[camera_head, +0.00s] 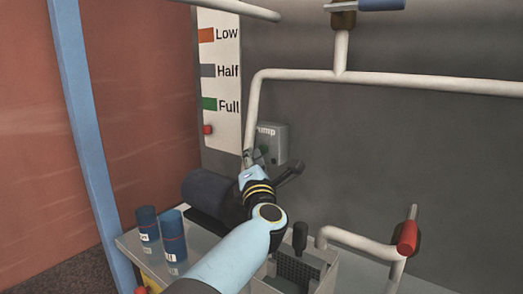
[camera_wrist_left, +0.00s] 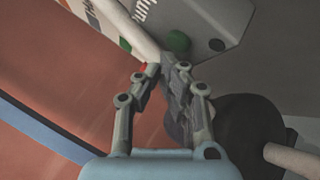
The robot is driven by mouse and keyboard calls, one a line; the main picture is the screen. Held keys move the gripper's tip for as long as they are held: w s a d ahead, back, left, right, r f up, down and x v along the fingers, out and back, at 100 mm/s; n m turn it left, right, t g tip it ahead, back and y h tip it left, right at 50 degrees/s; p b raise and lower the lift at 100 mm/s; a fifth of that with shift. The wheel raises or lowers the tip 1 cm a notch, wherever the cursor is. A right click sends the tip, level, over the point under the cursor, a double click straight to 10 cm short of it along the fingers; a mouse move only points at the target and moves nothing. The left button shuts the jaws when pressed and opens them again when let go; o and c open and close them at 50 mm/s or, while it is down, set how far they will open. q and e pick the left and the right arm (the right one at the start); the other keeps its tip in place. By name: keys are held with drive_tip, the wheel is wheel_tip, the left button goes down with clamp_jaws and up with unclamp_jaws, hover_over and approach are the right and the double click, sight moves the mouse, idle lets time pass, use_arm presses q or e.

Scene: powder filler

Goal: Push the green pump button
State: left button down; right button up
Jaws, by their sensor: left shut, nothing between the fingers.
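The grey pump box (camera_head: 275,146) is on the dark wall, behind the white pipe, and its lettering reads "ump" in the head view. The green button (camera_head: 264,150) is on its front, partly hidden in the head view by my gripper and pipe. My right gripper is not in view.
A white pipe (camera_head: 254,100) runs down beside the box. A level board (camera_head: 221,85) reads Low, Half, Full. Two blue canisters (camera_head: 148,229) stand on a table at lower left. A red-handled valve (camera_head: 406,238) is at right. A blue post (camera_head: 85,130) stands at left.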

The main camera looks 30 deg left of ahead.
use_arm(q)
drive_tip(key=s+p, duration=0.1)
drive_tip(key=s, duration=0.1)
drive_tip(key=s+p, duration=0.1)
drive_tip(key=s, duration=0.1)
drive_tip(key=shift+s+a+r, duration=0.1)
drive_tip(key=shift+s+a, duration=0.1)
drive_tip(key=shift+s, duration=0.8)
